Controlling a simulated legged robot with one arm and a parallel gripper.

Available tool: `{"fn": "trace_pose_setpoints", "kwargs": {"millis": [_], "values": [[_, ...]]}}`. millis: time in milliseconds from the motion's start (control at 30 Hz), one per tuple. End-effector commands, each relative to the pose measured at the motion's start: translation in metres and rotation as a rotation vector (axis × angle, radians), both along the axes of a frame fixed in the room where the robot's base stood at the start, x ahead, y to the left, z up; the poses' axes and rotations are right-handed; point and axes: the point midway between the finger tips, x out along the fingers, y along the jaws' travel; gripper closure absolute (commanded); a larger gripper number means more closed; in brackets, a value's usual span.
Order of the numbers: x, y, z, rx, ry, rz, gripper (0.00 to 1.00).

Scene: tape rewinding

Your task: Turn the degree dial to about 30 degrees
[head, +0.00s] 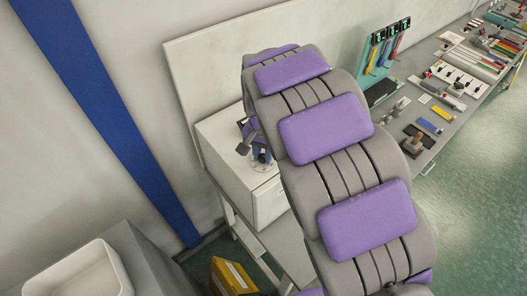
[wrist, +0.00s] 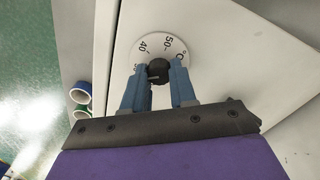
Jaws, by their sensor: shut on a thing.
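The degree dial is a white disc (wrist: 165,40) on a white box, with a black knob (wrist: 157,67) at its centre. In the wrist view the marks 40, 50 and °C show along its upper part; the lower part is hidden by my gripper. My gripper (wrist: 160,74) has its blue fingers on both sides of the knob and is shut on it. The dial's exact reading cannot be told.
Tape rolls (wrist: 81,93) lie left of the box in the wrist view. In the head view, a yellow bin (head: 232,277) stands below, a white tray (head: 80,275) at lower left, and a tool-covered bench (head: 440,130) at right. A wall is behind the box.

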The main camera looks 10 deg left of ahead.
Motion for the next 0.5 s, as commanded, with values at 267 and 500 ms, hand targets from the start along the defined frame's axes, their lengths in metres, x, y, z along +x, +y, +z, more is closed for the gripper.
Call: {"fn": "trace_pose_setpoints", "kwargs": {"millis": [267, 500], "values": [[-0.0024, 0.0011, -0.0010, 0.000, 0.007, 0.001, 0.66], [0.0017, 0.0003, -0.0013, 0.001, 0.006, 0.001, 0.48]]}}
